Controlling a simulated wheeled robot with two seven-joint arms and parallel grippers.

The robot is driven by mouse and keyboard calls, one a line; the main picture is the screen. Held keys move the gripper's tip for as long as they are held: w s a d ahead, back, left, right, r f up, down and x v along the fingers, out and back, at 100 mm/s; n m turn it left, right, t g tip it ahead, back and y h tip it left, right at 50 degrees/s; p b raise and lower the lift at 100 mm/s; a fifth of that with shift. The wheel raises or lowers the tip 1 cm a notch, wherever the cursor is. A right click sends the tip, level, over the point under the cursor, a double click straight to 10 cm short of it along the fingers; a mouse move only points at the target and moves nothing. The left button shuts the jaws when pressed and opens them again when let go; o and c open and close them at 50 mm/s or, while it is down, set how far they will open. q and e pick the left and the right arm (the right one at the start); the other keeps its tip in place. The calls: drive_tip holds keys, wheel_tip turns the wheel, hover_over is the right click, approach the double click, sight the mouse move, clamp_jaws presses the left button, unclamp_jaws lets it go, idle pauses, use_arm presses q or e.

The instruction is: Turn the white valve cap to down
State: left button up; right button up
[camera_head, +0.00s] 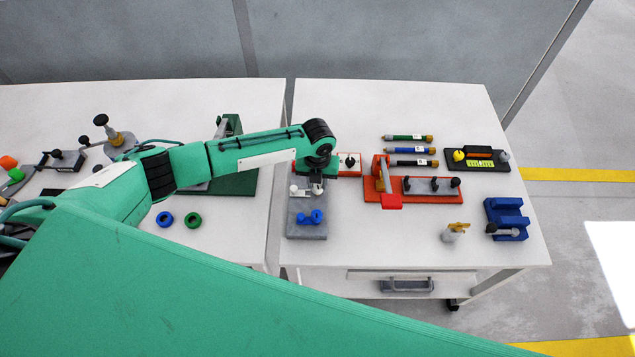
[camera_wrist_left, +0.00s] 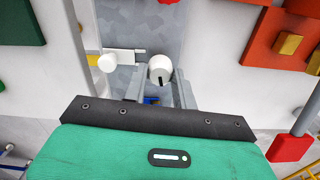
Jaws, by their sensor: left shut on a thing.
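The white valve cap (camera_wrist_left: 160,68) is a round white knob with a black mark that points toward the lower part of the left wrist view. It sits on a grey valve block (camera_head: 306,232) near the left edge of the right table. My left gripper (camera_head: 316,187) reaches down over the block from above. In the left wrist view its two grey fingers (camera_wrist_left: 160,82) stand on either side of the cap and are shut on it. In the head view the gripper partly hides the cap. My right gripper is in neither view.
A second white knob (camera_wrist_left: 107,63) lies just left of the cap. A blue valve handle (camera_head: 311,216) sits on the same block, nearer the front. A red fixture (camera_head: 388,188) stands to the right. A blue block (camera_head: 506,219) is at the far right.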

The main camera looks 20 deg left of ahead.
use_arm(q)
drive_tip(key=shift+w+r+m+b, duration=0.1)
drive_tip(key=shift+w+m+b, duration=0.05)
drive_tip(key=shift+m, duration=0.4)
drive_tip(key=shift+w+r+m+b, duration=0.1)
drive_tip(key=shift+m+b, duration=0.05)
drive_tip(key=shift+m, duration=0.4)
drive_tip(key=shift+c, duration=0.2)
drive_tip(key=o, duration=1)
drive_tip(key=shift+s, duration=0.1)
drive_tip(key=shift+c, duration=0.2)
drive_tip(key=shift+o, duration=0.2)
drive_tip(key=shift+s, duration=0.15)
drive_tip(key=shift+r, duration=0.25)
wheel_tip(320, 180, up, 13)
drive_tip(key=b, duration=0.3)
drive_tip(key=shift+r, duration=0.15)
